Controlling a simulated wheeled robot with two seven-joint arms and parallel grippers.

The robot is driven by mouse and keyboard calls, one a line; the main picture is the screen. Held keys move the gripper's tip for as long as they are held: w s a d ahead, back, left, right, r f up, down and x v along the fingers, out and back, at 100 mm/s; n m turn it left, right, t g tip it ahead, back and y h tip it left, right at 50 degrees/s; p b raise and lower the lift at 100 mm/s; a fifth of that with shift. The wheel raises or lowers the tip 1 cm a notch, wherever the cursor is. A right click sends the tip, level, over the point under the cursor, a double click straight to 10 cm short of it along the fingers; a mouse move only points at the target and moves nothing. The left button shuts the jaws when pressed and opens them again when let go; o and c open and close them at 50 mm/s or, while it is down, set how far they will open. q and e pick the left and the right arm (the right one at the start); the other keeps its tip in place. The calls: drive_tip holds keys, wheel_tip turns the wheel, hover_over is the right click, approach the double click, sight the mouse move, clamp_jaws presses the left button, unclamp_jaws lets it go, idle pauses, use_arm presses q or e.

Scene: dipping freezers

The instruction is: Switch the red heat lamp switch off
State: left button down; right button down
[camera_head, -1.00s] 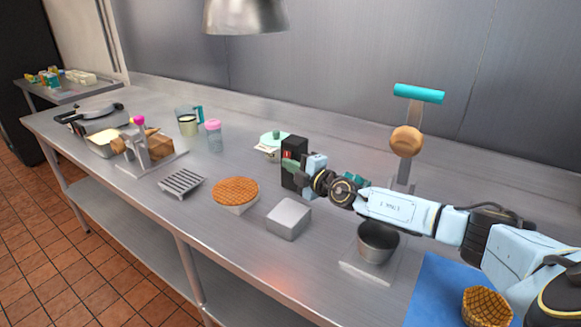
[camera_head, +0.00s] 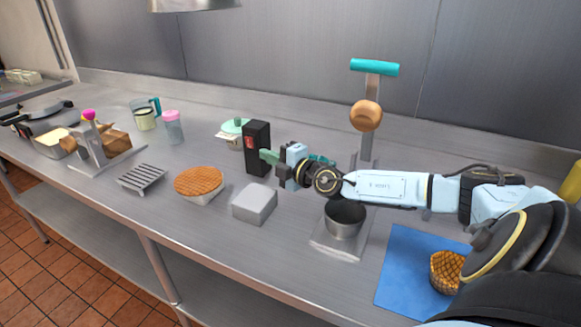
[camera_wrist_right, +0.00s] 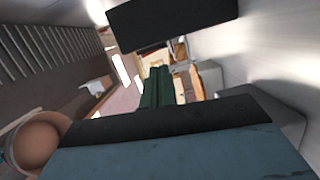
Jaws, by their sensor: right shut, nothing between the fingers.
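The black switch box (camera_head: 257,150) stands upright on the steel counter, with a small red switch (camera_head: 249,141) on its left-facing side. Whether the switch is on or off is too small to tell. My right gripper (camera_head: 268,157) is at the right edge of the box, its green fingers shut and empty; I cannot tell whether they touch it. In the right wrist view, the shut green fingers (camera_wrist_right: 157,86) lie below a dark block, likely the box (camera_wrist_right: 172,20); the red switch does not show there. The lamp's metal shade (camera_head: 195,4) is at the top edge. My left gripper is out of view.
A grey block (camera_head: 254,203), a waffle on a holder (camera_head: 199,182) and a slatted rack (camera_head: 142,178) lie in front and left of the box. A lidded pot (camera_head: 235,134) is behind it. A metal cup (camera_head: 345,218) stands below my right forearm.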

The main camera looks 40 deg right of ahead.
drive_tip(key=s, duration=0.8)
drive_tip(key=shift+s+d, duration=0.15)
drive_tip(key=shift+d, duration=0.15)
drive_tip(key=shift+r, duration=0.1)
